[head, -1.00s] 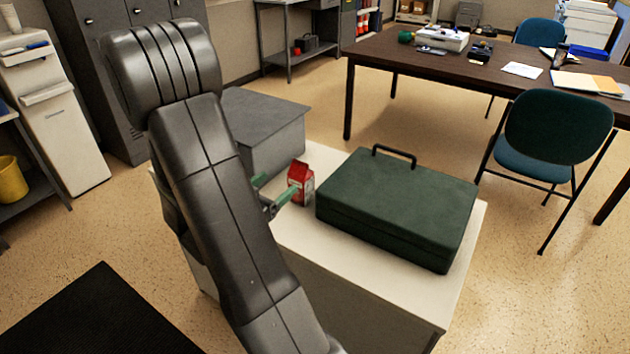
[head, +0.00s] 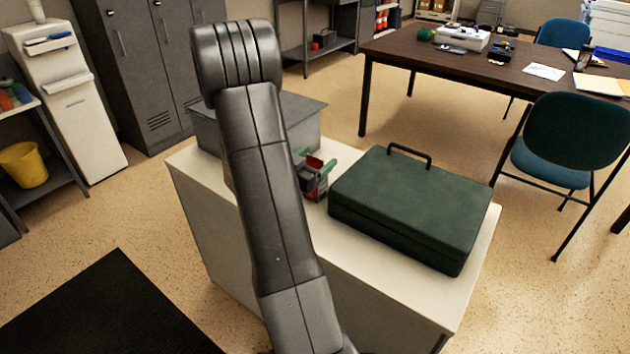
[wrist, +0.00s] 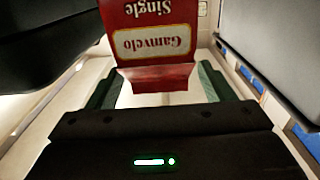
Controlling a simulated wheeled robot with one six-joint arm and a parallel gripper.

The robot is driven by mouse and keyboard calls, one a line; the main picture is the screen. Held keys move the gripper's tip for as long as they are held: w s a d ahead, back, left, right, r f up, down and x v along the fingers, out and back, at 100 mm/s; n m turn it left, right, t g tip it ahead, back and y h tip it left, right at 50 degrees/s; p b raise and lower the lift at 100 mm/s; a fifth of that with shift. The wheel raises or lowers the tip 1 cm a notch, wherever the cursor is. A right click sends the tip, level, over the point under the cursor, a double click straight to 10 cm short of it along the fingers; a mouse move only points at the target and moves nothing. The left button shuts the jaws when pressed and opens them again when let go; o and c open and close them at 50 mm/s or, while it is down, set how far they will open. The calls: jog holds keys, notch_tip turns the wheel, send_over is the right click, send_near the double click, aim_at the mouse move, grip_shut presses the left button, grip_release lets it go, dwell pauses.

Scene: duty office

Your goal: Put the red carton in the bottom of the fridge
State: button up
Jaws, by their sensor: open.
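The red carton (head: 315,163) stands on the white counter between a grey box and a green case. In the head view my gripper (head: 316,168) is at the carton and covers much of it. In the wrist view the carton (wrist: 152,40) fills the top middle with its label upside down. The green-padded fingers of my gripper (wrist: 160,85) are open, one on each side of the carton's near end. I cannot tell whether they touch it. The fridge is not clearly identifiable in these views.
The green case (head: 410,205) stands close to the right of the carton. The grey box (head: 300,120) is behind my arm on the left. The white counter (head: 360,290) carries them all. A dark table (head: 400,50) and a chair (head: 575,130) stand beyond, with open floor between.

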jog(key=shift+x, duration=0.9)
jog(key=shift+s, duration=0.1)
jog(key=shift+c, duration=0.4)
grip_shut()
jog(key=shift+r, duration=0.1)
